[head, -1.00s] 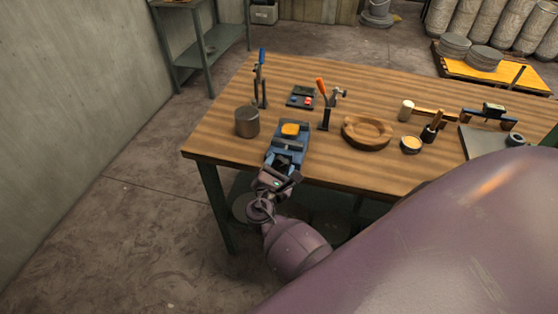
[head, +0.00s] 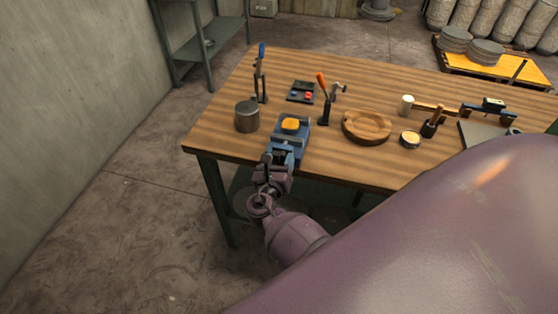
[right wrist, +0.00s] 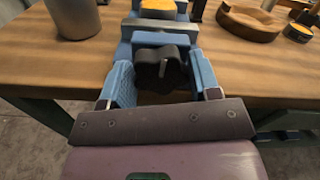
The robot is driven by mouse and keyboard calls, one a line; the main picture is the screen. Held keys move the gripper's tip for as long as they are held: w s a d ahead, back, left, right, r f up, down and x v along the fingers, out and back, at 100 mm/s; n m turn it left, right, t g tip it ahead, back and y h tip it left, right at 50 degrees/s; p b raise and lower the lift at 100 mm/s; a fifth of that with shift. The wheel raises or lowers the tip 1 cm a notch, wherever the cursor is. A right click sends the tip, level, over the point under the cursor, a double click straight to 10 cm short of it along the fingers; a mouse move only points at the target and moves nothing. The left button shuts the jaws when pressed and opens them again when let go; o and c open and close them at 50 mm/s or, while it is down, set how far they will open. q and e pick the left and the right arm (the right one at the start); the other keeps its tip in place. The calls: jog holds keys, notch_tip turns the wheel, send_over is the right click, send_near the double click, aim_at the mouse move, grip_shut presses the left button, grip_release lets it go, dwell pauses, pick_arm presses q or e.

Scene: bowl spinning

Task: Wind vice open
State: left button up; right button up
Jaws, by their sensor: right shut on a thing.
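The blue vice (head: 287,148) stands at the table's near left edge, with a yellow-orange block (head: 290,124) at its far part. In the right wrist view the vice's grey jaw bar (right wrist: 190,27) crosses in front of the block. I cannot tell how wide the jaws stand apart. The vice's dark lobed knob (right wrist: 160,72) sits at its near end. My right gripper (head: 277,162) is shut on this knob, with a blue finger pad on each side of it in the right wrist view. My left gripper is not in view.
A grey metal cylinder (head: 247,116) stands close left of the vice. A blue-handled clamp (head: 260,75), an orange-handled clamp (head: 323,100) and a wooden bowl (head: 367,128) stand around it. A large purple part of mine covers the lower right.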

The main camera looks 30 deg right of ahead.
jog(key=shift+n, duration=0.3)
dwell(0.4)
jog(key=o, duration=0.9)
jog(key=b+v, duration=0.1)
jog(key=v, duration=0.9)
jog(key=shift+s+a, duration=0.25)
jog(key=shift+s, duration=0.05)
